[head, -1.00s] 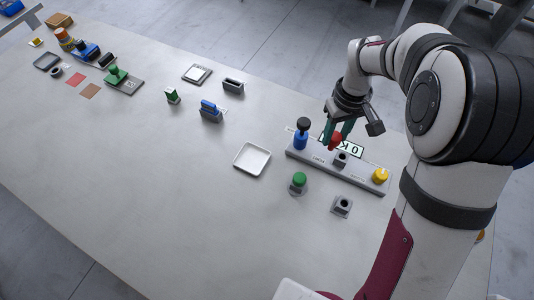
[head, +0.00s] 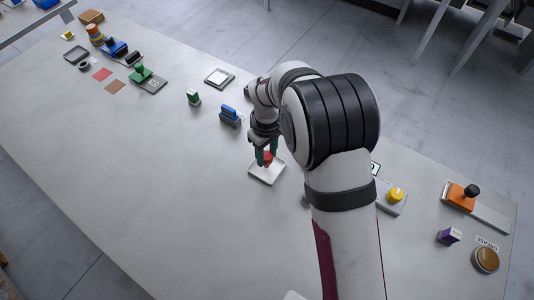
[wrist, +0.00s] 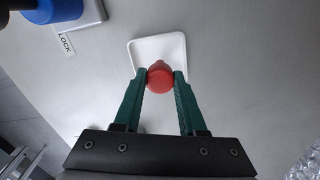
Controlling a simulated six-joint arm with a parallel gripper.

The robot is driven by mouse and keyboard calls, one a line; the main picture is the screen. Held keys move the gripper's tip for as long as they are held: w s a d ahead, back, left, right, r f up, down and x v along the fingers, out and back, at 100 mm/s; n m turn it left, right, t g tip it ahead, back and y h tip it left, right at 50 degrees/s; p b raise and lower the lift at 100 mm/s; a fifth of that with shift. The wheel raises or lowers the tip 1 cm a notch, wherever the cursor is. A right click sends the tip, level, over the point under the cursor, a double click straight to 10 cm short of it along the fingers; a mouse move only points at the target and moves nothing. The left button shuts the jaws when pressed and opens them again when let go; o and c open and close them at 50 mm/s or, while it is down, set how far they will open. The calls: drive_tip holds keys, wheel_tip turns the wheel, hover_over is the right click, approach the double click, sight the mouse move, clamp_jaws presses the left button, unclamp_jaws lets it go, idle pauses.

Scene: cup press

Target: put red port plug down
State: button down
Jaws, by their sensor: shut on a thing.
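The red port plug (head: 268,158) is pinched between the green fingers of my gripper (head: 266,157). In the wrist view the red plug (wrist: 160,77) shows its round end, with the fingertips of my gripper (wrist: 160,76) on both sides of it. The white square tray (head: 262,174) lies on the table below the plug; in the wrist view the tray (wrist: 140,47) shows behind it. The plug is over the tray area; I cannot tell whether it touches the tray floor.
A blue-handled block (head: 229,115) stands close to the left of my gripper, with a green one (head: 193,97) further left. A yellow knob (head: 396,194) on the grey base is to the right, partly behind my arm. The table's front left is clear.

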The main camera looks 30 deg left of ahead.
drive_tip(key=shift+f, duration=0.3)
drive_tip(key=shift+c, duration=2.4)
unclamp_jaws()
